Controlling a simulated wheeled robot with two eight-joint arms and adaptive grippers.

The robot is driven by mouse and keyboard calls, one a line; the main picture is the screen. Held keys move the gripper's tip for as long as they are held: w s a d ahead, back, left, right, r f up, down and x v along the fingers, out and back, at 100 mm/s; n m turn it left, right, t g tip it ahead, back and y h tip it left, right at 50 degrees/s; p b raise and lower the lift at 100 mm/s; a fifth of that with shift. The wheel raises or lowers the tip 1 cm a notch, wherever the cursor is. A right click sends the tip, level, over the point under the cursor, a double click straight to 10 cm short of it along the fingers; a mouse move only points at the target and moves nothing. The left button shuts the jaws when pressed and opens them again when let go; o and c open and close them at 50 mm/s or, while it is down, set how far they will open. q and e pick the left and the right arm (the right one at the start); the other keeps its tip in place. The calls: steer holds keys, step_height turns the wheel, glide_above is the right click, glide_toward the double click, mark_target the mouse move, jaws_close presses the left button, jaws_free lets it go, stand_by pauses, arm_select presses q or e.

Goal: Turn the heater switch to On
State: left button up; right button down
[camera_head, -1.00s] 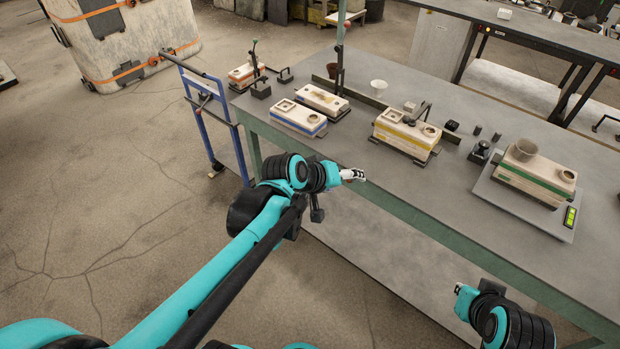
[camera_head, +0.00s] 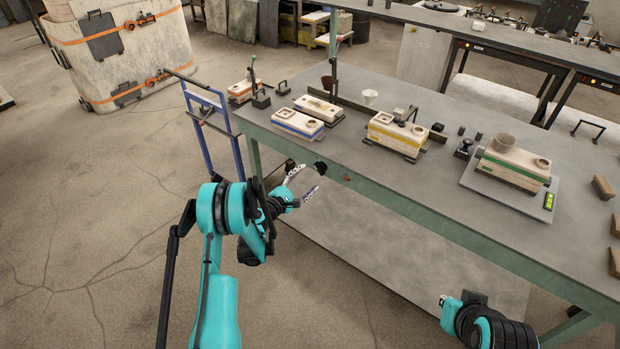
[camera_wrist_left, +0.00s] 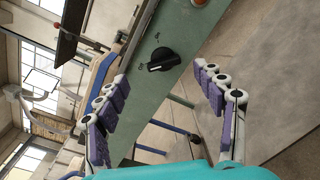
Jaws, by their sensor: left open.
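The heater switch is a black rotary knob (camera_wrist_left: 163,60) on the green front edge of the workbench, with small white markings beside it that are too small to read surely. In the head view the knob (camera_head: 320,166) sits just beyond my left fingertips. My left gripper (camera_head: 307,179) is open and empty in front of the bench edge. In the left wrist view its purple-padded fingers (camera_wrist_left: 160,88) stand apart, on either side of the knob's line, and do not touch it. My right gripper (camera_head: 444,301) is low at the lower right, away from the switch; its fingers are unclear.
A red button (camera_wrist_left: 198,2) sits on the same edge, beyond the knob. The bench top (camera_head: 400,180) carries blue-striped (camera_head: 298,123), yellow-striped (camera_head: 396,133) and green-striped (camera_head: 513,166) blocks. A blue cart (camera_head: 207,120) stands left of the bench.

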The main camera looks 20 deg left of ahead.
mark_target(320, 168)
arm_select(q)
steer(key=w+d+f+n+b, duration=0.1)
steer(key=w+b, duration=0.1)
steer(key=w, duration=0.4)
steer(key=shift+w+d+f+t, duration=0.3)
steer(key=shift+d+f, duration=0.05)
steer(key=c, duration=1.2)
